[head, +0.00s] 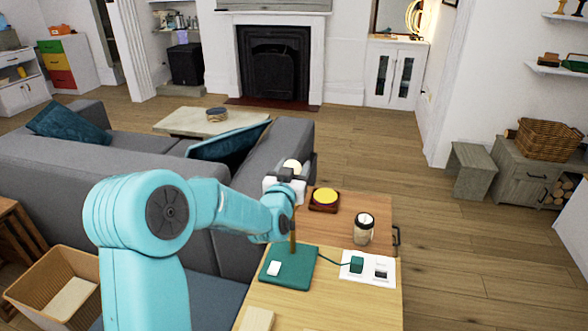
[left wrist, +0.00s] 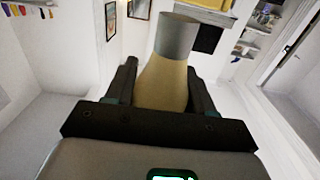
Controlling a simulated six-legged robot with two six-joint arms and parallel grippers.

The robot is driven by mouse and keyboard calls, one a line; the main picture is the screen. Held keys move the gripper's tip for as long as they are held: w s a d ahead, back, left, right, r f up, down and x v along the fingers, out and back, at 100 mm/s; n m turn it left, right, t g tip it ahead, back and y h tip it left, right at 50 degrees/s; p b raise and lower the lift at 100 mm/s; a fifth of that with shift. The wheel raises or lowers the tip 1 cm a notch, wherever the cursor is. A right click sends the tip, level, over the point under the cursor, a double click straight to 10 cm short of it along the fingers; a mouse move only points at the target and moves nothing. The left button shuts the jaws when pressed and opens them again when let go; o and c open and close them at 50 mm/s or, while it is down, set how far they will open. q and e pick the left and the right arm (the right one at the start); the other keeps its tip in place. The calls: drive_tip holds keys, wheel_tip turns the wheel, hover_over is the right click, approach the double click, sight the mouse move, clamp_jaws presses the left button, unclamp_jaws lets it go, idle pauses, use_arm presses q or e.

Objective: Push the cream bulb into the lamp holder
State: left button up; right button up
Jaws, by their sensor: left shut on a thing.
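My left gripper (head: 296,170) is above the side table, shut on the cream bulb (head: 292,166). In the left wrist view the bulb (left wrist: 163,84) sits between the two dark fingers, its grey cap (left wrist: 178,37) pointing away from the gripper. On the table is a green lamp base (head: 290,280) with a brass post (head: 293,240) rising from it. The top of the post is hidden behind my gripper, so I cannot see the lamp holder's opening or whether the bulb touches it. My right gripper is not in view.
A grey sofa (head: 170,170) stands left.

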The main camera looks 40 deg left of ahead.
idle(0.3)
use_arm(q)
drive_tip(key=shift+b, duration=0.45)
drive_tip(key=shift+f, duration=0.1)
idle(0.3)
drive_tip(key=shift+b, duration=0.4)
idle(0.4)
drive_tip(key=shift+b, duration=0.4)
drive_tip(key=shift+f+b, duration=1.05)
drive_tip(key=shift+b, duration=0.3)
drive_tip(key=o, duration=1.2)
